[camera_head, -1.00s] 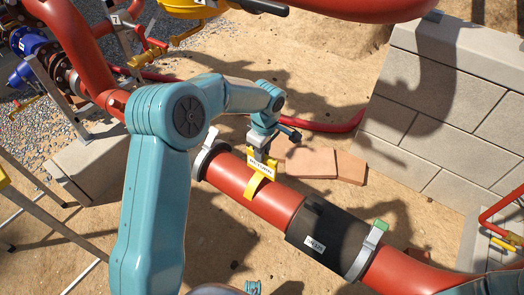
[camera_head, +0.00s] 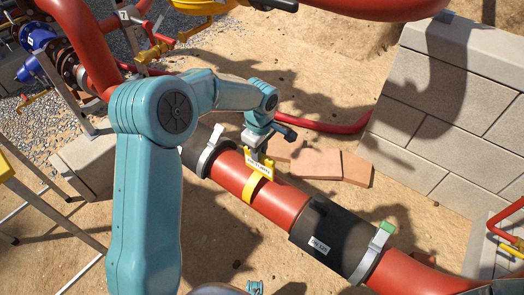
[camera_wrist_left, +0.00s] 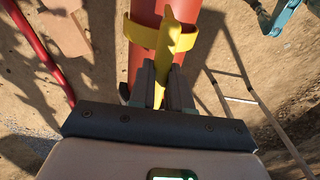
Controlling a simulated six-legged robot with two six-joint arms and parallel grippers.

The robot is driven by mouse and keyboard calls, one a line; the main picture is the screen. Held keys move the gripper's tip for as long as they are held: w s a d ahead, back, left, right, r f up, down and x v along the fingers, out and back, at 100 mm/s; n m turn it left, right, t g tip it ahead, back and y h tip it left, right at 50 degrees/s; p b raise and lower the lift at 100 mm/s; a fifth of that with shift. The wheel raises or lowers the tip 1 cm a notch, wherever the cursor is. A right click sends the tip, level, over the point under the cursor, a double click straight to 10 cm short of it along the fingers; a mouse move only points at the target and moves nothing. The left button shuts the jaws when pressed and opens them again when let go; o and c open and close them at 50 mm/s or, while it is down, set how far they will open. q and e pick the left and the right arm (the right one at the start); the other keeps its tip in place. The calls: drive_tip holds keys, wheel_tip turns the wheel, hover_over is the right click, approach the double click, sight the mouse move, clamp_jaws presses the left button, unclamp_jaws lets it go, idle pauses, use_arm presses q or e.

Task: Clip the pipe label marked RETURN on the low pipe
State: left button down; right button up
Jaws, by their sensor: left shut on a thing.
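The yellow pipe label (camera_head: 258,172) has a white plate whose print is too small to read surely. Its curved clip lies against the top of the red low pipe (camera_head: 280,204), and it also shows across the pipe in the left wrist view (camera_wrist_left: 165,36). My left gripper (camera_head: 258,152) is shut on the label's upright part, just above the pipe; its fingers (camera_wrist_left: 164,85) show on the yellow part in the left wrist view. Whether the clip is fully seated around the pipe cannot be told. My right gripper is not clearly in view.
A black sleeve (camera_head: 331,236) and a clamp with a green tip (camera_head: 374,251) sit further right along the pipe. A grey clamp (camera_head: 213,153) is to the left. Flat bricks (camera_head: 316,163) lie behind. A block wall (camera_head: 450,105) stands right.

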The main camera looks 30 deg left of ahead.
use_arm(q)
drive_tip(key=shift+f, duration=0.15)
drive_tip(key=shift+f+b, duration=1)
drive_tip(key=shift+f, duration=0.05)
drive_tip(key=c, duration=0.5)
unclamp_jaws()
drive_tip(key=shift+r, duration=0.1)
wheel_tip(320, 180, up, 7)
drive_tip(key=p, duration=0.4)
drive_tip(key=shift+d+p, duration=0.1)
drive_tip(key=shift+p, duration=0.3)
drive_tip(key=shift+s, duration=0.1)
wheel_tip(320, 180, up, 16)
drive_tip(key=p, duration=0.2)
drive_tip(key=shift+d+r+p, duration=0.2)
drive_tip(key=shift+d+p, duration=0.1)
